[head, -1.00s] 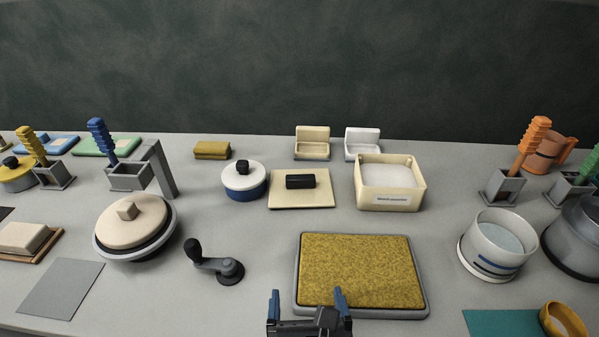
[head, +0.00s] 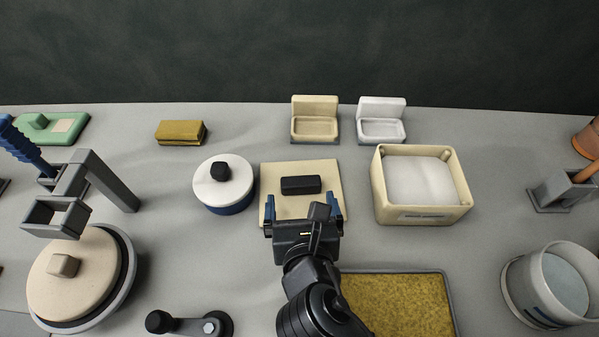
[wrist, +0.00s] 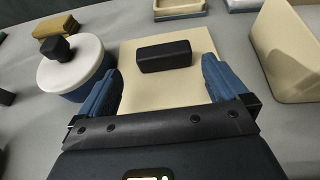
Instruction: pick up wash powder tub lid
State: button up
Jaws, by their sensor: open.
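The wash powder tub lid is the flat, square cream plate (head: 300,208) with a black bar handle (head: 301,185) on top. It lies on the grey table, left of the cream tub of white powder (head: 379,190). My gripper (head: 303,200) is open and empty at the near side of the lid, its blue fingers spread left and right. In the wrist view the lid (wrist: 150,95) lies below and ahead between the fingers, with the handle (wrist: 165,56) just beyond them. The lid's near edge is hidden by my gripper.
A white-topped blue pot (head: 223,187) stands close to the lid's left. Two small open boxes, cream (head: 315,118) and white (head: 381,120), stand behind. A gold-filled tray (head: 400,305) lies in front. A yellow block (head: 181,132) is at the back left.

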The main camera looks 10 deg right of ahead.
aim_at(301, 187)
jog(key=x, duration=0.7)
jog(key=shift+w+d, duration=0.15)
jog(key=shift+d, duration=0.05)
jog(key=shift+c, duration=0.3)
jog(key=c, duration=0.8)
